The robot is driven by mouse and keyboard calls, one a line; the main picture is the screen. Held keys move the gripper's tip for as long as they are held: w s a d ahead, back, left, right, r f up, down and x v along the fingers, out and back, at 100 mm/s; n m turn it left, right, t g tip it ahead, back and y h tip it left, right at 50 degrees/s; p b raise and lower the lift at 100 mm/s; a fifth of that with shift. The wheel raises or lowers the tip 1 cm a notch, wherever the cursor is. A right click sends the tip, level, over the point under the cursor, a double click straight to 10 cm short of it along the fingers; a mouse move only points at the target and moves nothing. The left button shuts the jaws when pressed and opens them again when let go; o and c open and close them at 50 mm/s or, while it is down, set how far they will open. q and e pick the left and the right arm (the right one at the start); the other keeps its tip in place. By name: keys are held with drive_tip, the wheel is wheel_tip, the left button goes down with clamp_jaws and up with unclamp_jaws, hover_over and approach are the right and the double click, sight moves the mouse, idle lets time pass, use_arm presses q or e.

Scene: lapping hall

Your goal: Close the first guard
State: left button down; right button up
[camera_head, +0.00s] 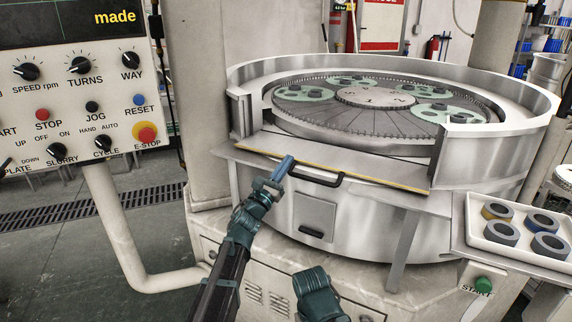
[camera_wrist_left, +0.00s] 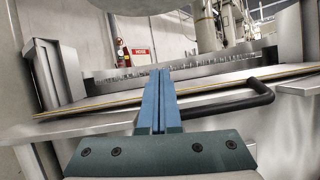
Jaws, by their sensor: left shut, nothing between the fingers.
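The first guard (camera_head: 335,170) is a metal flap with a yellow-and-black edge strip and a black bar handle (camera_head: 318,181) at the front of the round lapping machine. It lies folded down and outward, leaving the front gap in the rim open. My left gripper (camera_head: 285,166) is shut and empty, its blue fingers over the guard near the handle's left end. In the left wrist view the fingers (camera_wrist_left: 160,78) are pressed together, with the black handle (camera_wrist_left: 262,95) to their right. Whether they touch the guard is unclear.
The lapping plate (camera_head: 320,118) carries green carriers (camera_head: 305,94) with dark parts. A control panel (camera_head: 75,90) with knobs and an E-stop stands at left. A white tray (camera_head: 480,233) with several rings is at right, above a green START button (camera_head: 484,284).

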idle(0.4)
use_arm(q)
drive_tip(key=b+v, duration=0.5)
drive_tip(key=v, duration=0.8)
drive_tip(key=shift+s+a+f+b, duration=0.15)
drive_tip(key=shift+s+a+b, duration=0.05)
drive_tip(key=shift+s+b, duration=0.15)
use_arm(e)
wheel_tip(320, 180, down, 6)
drive_tip(key=shift+r, duration=0.1)
drive_tip(key=shift+c, duration=0.2)
